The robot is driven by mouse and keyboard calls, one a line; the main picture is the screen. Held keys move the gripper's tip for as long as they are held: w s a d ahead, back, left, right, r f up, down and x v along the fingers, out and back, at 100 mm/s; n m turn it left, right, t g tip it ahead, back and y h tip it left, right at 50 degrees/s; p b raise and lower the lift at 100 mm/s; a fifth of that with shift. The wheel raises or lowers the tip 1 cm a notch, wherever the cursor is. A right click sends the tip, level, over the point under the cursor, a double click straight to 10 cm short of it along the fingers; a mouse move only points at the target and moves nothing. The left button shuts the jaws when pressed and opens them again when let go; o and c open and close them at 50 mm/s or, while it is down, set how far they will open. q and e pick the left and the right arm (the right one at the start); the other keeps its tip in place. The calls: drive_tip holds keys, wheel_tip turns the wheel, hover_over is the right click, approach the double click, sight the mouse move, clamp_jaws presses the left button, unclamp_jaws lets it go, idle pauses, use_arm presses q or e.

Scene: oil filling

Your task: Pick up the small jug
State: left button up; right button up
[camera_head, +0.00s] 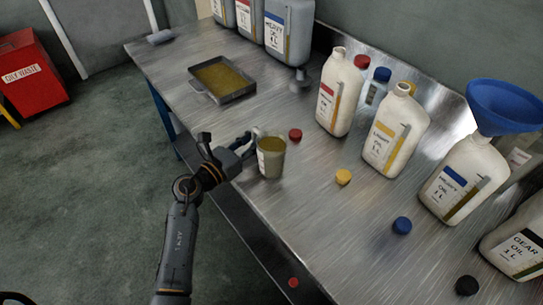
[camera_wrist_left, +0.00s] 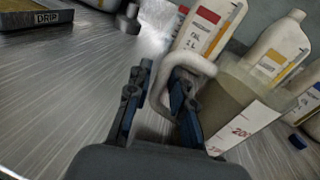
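The small jug (camera_head: 271,158) is a translucent cup with brownish liquid inside, upright on the metal bench near its front edge. In the left wrist view the jug (camera_wrist_left: 243,100) shows red scale marks on a white strip, and its pale loop handle (camera_wrist_left: 161,88) faces me. My left gripper (camera_head: 243,147) is at the jug's handle side. In the wrist view its fingers (camera_wrist_left: 158,108) stand apart with the handle's upright bar between them. One finger is inside the loop, and a gap shows between the other finger and the bar. My right gripper is not in view.
White oil bottles (camera_head: 340,95) stand behind and right of the jug, one with a blue funnel (camera_head: 504,105). A red cap (camera_head: 295,134) and yellow cap (camera_head: 343,177) lie close by. A drip tray (camera_head: 222,79) sits further left.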

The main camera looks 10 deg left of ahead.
use_arm(q)
clamp_jaws()
drive_tip(key=shift+r, duration=0.25)
idle(0.3)
